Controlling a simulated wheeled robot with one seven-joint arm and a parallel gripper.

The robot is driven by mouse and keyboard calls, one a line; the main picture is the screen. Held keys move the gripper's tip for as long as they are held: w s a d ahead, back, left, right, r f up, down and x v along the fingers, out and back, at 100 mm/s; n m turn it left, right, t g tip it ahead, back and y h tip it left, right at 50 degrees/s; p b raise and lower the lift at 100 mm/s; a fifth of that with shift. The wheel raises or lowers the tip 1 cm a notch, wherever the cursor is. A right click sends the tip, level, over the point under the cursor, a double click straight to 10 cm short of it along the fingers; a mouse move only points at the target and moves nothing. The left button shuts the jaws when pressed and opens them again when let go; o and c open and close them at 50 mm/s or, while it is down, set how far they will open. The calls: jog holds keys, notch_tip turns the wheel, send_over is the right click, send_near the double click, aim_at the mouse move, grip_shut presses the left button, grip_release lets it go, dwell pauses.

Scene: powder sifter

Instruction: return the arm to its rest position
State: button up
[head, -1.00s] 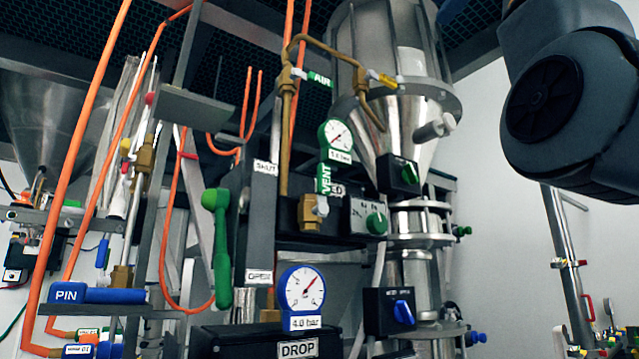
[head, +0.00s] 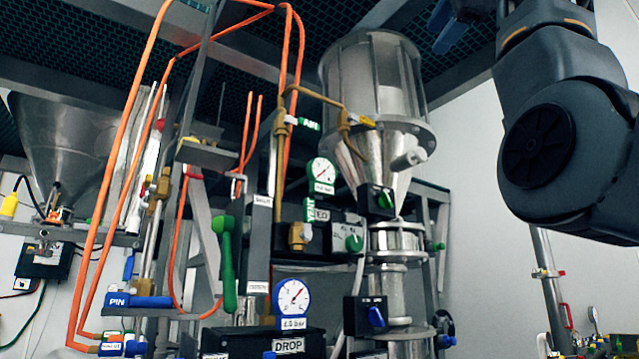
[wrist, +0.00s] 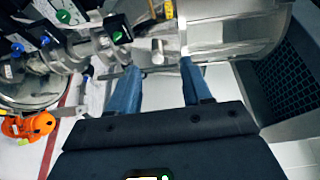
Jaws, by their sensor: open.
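My gripper (wrist: 157,85) shows in the wrist view with its two blue fingers spread apart and nothing between them. The metal sifter vessel and pipework lie beyond the fingertips. In the head view my arm (head: 560,130) hangs at the upper right, in front of the white wall and to the right of the steel hopper (head: 375,85).
A green-handled lever (head: 226,255), a blue-rimmed gauge (head: 292,297) and a DROP box (head: 290,345) stand at the centre. Orange hoses (head: 125,170) run at the left. An orange object (wrist: 28,126) lies low left in the wrist view.

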jog(key=w+f+n+h, duration=0.1)
jog(key=w+f, duration=0.5)
jog(key=f, duration=0.4)
jog(key=w+f+h, duration=0.1)
jog(key=w+f, duration=0.5)
jog(key=f, duration=0.5)
jog(key=w+f+n+h, duration=0.1)
jog(key=w+f, duration=0.6)
jog(key=f, duration=0.3)
jog(key=s+d+f+n+g+h, duration=0.1)
jog(key=s+f+n, duration=0.1)
jog(key=f, duration=1.6)
jog(key=s+d+f+n, duration=0.1)
jog(key=s+f+n, duration=0.1)
jog(key=f, duration=1.6)
jog(key=s+f+n, duration=0.4)
jog(key=s+f, duration=2)
jog(key=s, duration=0.1)
jog(key=s+f+n+g, duration=0.1)
jog(key=s+f+n, duration=0.2)
jog(key=s, duration=1.4)
jog(key=s+a+r+n, duration=0.1)
jog(key=s+r, duration=0.2)
jog(key=s, duration=0.5)
jog(key=s+a+r+n, duration=0.1)
jog(key=s+r, duration=0.2)
jog(key=s, duration=0.5)
jog(key=shift+s+r+n+g, duration=0.2)
jog(key=shift+r+n+g, duration=0.05)
jog(key=shift+n+g, duration=0.05)
